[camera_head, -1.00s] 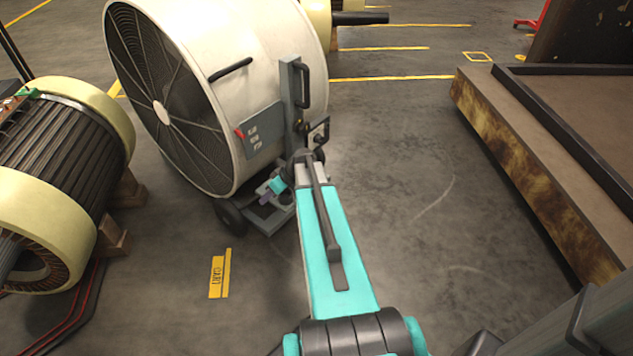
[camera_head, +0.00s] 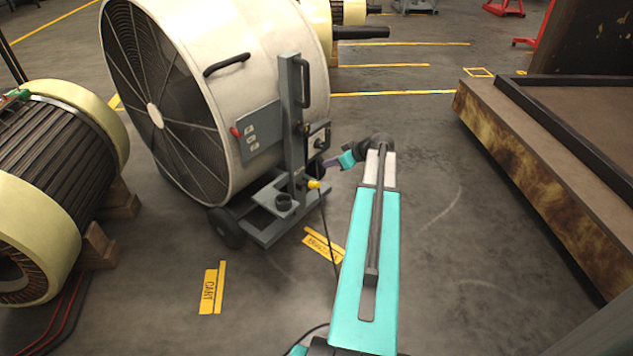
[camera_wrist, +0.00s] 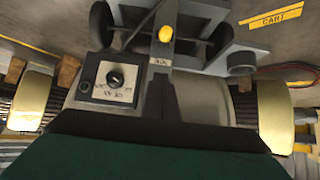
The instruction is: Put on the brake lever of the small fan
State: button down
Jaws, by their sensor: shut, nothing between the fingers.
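The small fan (camera_head: 235,75) is a big cream drum with a dark grille, on a grey wheeled cart. A yellow knob (camera_head: 314,184), apparently the end of the brake lever, sits low on the cart's grey upright post (camera_head: 292,120). My gripper (camera_head: 332,164) is shut and empty, just right of the post and slightly above the knob in the head view. It appears apart from the knob. Dark teal at the bottom of the wrist view hides part of the fan.
A control box with a dial (camera_head: 319,136) and a grey switch panel (camera_head: 259,131) are on the fan. A cable hangs from the cart. A large motor (camera_head: 60,170) stands left, a low rusty platform (camera_head: 530,160) right. Floor between cart and platform is clear.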

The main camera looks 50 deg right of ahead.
jog(key=shift+w, duration=0.1)
jog(key=b, duration=0.3)
send_over(310, 185)
jog(key=d, duration=0.2)
jog(key=f, duration=0.4)
jog(key=s+f, duration=0.1)
jog(key=f, duration=0.1)
jog(key=shift+a+f, duration=0.2)
jog(key=shift+f, duration=0.15)
jog(key=shift+s+f+b, duration=0.25)
jog(key=shift+f, duration=0.25)
jog(key=shift+s+f+b, duration=0.2)
jog(key=shift+f+b, duration=0.05)
jog(key=shift+f, duration=0.25)
jog(key=shift+s+f+b, duration=0.3)
jog(key=shift+s+f, duration=0.15)
jog(key=shift+f, duration=0.25)
